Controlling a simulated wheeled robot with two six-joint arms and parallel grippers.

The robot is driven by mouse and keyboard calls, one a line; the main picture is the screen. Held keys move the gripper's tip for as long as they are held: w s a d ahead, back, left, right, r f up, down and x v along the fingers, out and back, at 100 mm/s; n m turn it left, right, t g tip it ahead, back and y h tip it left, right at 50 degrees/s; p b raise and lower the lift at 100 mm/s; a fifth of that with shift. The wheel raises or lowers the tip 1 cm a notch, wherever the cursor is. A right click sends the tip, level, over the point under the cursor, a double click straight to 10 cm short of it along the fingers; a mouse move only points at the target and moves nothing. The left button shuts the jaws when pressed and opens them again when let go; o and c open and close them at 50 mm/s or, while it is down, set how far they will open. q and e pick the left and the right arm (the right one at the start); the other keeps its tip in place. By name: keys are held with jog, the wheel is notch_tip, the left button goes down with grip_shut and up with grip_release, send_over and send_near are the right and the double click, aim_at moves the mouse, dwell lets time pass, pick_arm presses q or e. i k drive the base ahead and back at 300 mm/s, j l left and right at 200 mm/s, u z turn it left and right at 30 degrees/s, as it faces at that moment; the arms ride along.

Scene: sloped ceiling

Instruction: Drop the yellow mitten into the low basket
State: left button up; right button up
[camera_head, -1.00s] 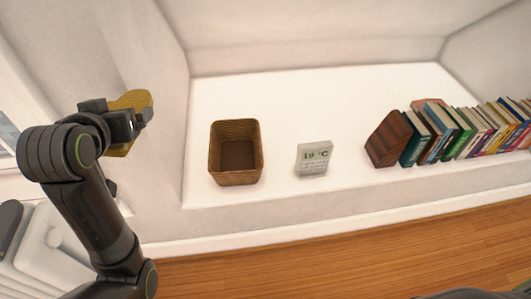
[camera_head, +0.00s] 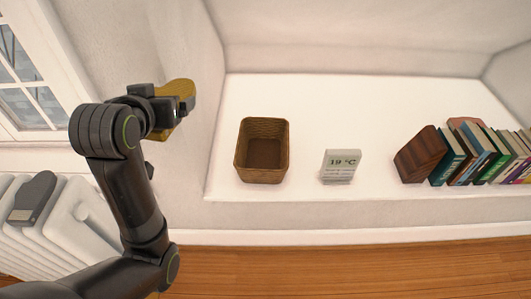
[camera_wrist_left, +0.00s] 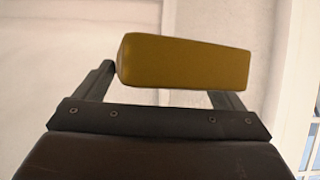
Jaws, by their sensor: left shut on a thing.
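My left gripper (camera_head: 177,104) is shut on the yellow mitten (camera_head: 181,88) and holds it up in the air, left of the white ledge. In the left wrist view the mitten (camera_wrist_left: 184,62) lies across between the two fingers. The low basket (camera_head: 262,150) is brown, woven and open at the top. It stands on the ledge to the right of my left gripper, and its inside looks empty. The mitten is well apart from the basket. My right gripper is not in view.
A small display reading 19 °C (camera_head: 340,166) stands right of the basket. A wooden bookend (camera_head: 420,154) and a row of books (camera_head: 480,150) stand further right. A wall edge (camera_head: 210,120) bounds the ledge (camera_head: 310,105) on the left. A white radiator (camera_head: 85,225) is at lower left.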

aim_at(258, 157)
jog(key=i+l+u, duration=0.1)
jog(key=l, duration=0.2)
jog(key=i+l+u, duration=0.1)
jog(key=l, duration=0.25)
jog(key=i+l+u, duration=0.25)
jog(key=l, duration=0.4)
